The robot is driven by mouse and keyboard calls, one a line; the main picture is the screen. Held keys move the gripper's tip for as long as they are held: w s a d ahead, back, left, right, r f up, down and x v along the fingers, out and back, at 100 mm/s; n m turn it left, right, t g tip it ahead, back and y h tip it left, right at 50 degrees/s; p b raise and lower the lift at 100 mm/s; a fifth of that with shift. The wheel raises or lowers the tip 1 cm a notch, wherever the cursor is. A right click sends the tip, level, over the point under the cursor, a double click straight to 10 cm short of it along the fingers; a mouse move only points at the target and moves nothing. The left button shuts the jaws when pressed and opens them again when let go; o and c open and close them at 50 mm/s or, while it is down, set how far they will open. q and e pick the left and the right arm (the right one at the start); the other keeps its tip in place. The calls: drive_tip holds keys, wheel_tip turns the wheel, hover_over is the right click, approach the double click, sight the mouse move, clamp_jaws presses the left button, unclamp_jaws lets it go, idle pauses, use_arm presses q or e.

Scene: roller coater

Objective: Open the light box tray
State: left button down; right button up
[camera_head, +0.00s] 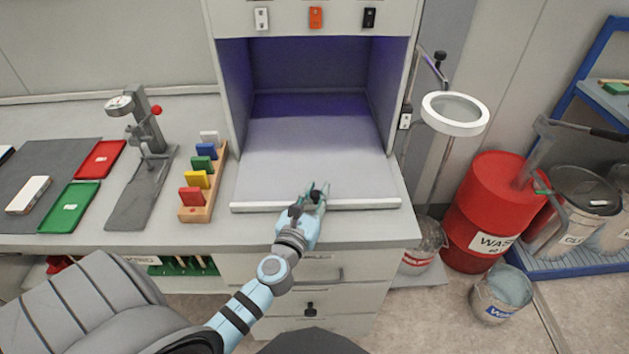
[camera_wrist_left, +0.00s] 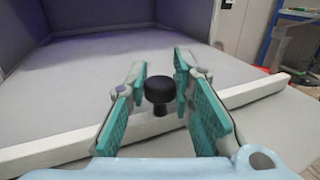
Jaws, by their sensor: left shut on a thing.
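The light box (camera_head: 310,62) is a grey cabinet with a violet-lit inside. Its pale grey tray (camera_head: 275,170) lies flat, its white front lip (camera_head: 370,203) in front of the box walls near the counter's front edge. The lip also crosses the left wrist view (camera_wrist_left: 55,153). A black knob (camera_wrist_left: 159,88) stands at the lip's middle. My left gripper (camera_head: 316,195) reaches it from the front. My right gripper is not in view.
A wooden rack of coloured blocks (camera_head: 205,190), a gauge stand (camera_head: 145,150) and red and green trays stand left. A ring lamp (camera_head: 455,113) and red waste drum (camera_head: 492,210) are right. A grey chair (camera_head: 90,310) is front left. Drawers lie below the counter.

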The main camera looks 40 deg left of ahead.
use_arm(q)
drive_tip(key=shift+s+d, duration=0.1)
drive_tip(key=shift+s, duration=0.05)
drive_tip(key=c, duration=1.4)
unclamp_jaws()
drive_tip(key=v, duration=1.2)
drive_tip(key=shift+s, duration=0.1)
